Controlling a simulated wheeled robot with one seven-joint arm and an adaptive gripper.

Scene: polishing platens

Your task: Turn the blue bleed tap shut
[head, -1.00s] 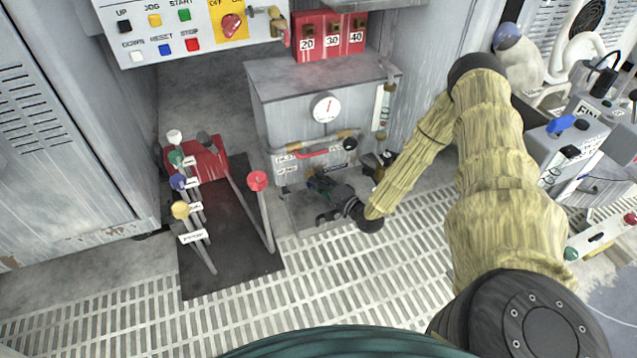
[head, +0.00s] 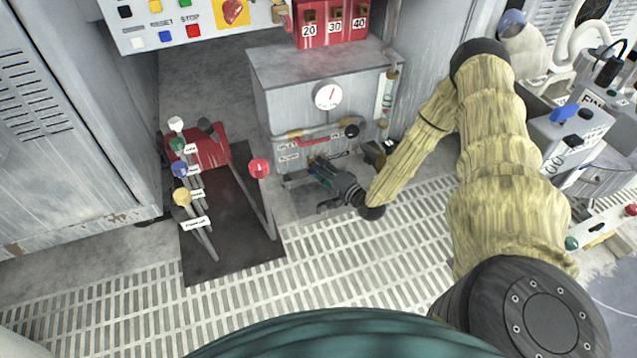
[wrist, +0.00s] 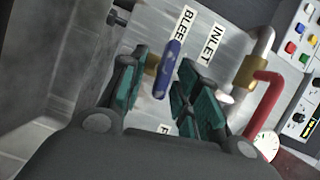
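The blue bleed tap (wrist: 168,68) is an elongated blue handle in the wrist view, beside a partly hidden label (wrist: 186,30) reading "BLEE". My gripper (wrist: 160,95) is open, with one teal-padded finger on each side of the handle. A gap shows on the left; the right finger is close, and I cannot tell whether it touches. In the head view my gripper (head: 322,180) is low at the front of the grey tank cabinet (head: 290,105).
An "INLET" label (wrist: 212,45), a brass fitting (wrist: 250,72) and a bent red handle (wrist: 265,95) are right of the fingers. A round gauge (head: 327,96) is on the cabinet. Coloured levers, including a red-knobbed one (head: 259,168), stand left. Grated floor (head: 330,265) lies in front.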

